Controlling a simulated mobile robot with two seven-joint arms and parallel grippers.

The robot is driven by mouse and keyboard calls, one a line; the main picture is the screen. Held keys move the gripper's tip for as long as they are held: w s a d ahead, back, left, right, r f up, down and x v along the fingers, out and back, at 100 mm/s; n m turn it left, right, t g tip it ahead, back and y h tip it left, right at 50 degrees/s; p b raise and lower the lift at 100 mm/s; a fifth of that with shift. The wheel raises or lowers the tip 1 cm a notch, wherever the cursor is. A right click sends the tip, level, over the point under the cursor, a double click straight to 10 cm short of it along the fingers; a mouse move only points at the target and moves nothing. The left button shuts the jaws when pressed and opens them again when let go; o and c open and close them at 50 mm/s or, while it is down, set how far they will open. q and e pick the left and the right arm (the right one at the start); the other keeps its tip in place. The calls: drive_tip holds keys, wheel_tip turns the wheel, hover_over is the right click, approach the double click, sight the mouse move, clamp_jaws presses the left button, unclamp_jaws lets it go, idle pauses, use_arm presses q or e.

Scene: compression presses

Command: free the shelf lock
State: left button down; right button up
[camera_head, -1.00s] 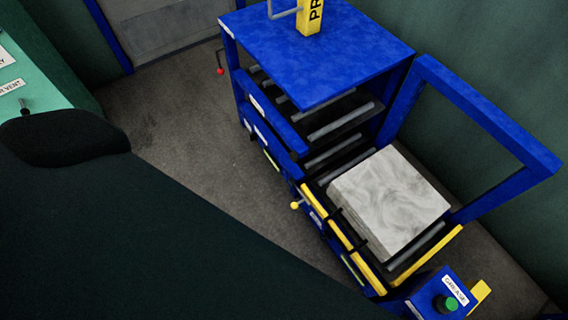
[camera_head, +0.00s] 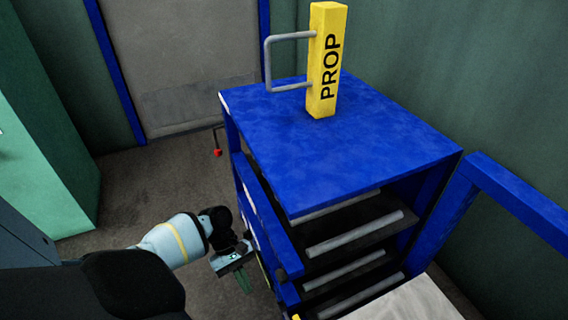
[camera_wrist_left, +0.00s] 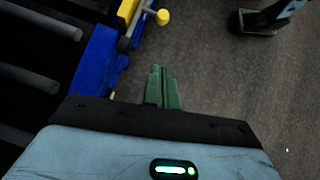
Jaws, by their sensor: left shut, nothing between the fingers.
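My left gripper (camera_head: 243,280) hangs beside the left side of the blue press (camera_head: 345,150) in the head view. Its green fingers are shut and empty; they also show in the left wrist view (camera_wrist_left: 162,88). A small lever with a yellow knob (camera_wrist_left: 163,17) sits at the press's edge in the wrist view, apart from and beyond the fingertips. A lever with a red ball (camera_head: 217,152) sticks out from the far left of the press. No label tells me which one is the shelf lock. My right gripper is not in view.
A yellow block marked PROP (camera_head: 326,62) with a grey handle stands on the press top. A blue frame (camera_head: 520,205) stands open at right. Part of a pale block (camera_head: 410,302) shows at the bottom. Dark floor (camera_head: 165,180) is clear left of the press.

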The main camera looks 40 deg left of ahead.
use_arm(q)
drive_tip(key=shift+w+d+f+b, duration=0.1)
drive_tip(key=shift+d+f+b, duration=0.25)
drive_tip(key=shift+f, duration=0.1)
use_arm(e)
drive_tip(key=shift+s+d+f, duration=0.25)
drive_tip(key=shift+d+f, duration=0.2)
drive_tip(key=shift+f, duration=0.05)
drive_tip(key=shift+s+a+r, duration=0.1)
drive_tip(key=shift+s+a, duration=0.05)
